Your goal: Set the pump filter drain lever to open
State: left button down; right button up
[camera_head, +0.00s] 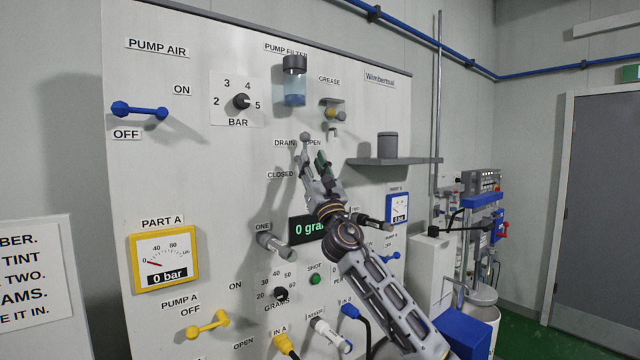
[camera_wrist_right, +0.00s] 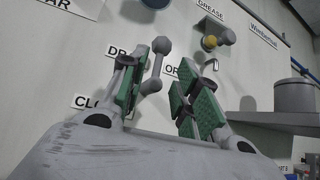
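The pump filter drain lever (camera_head: 305,137) is a small grey lever with a round knob, below the clear pump filter bowl (camera_head: 294,82). Its knob shows at the top, beside the partly covered OPEN label (camera_head: 315,143); the CLOSED label (camera_head: 280,175) is lower left. My right gripper (camera_head: 315,160) is at the lever and hides its lower part in the head view. In the right wrist view the lever (camera_wrist_right: 163,50) stands between the spread green-padded fingers (camera_wrist_right: 165,90), nearer the left finger. Contact with that finger cannot be told. My left gripper is not in view.
A grey shelf (camera_head: 395,161) with a dark cup (camera_head: 387,145) juts out right of the gripper. The grease fitting (camera_head: 335,114) is just above right. A grey handle (camera_head: 275,245) and the digital gram display (camera_head: 308,228) lie below.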

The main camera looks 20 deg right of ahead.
jog(key=v, duration=0.6)
jog(key=shift+s, duration=0.15)
jog(key=shift+d+f, duration=0.1)
jog(key=shift+f, duration=0.1)
dwell(0.3)
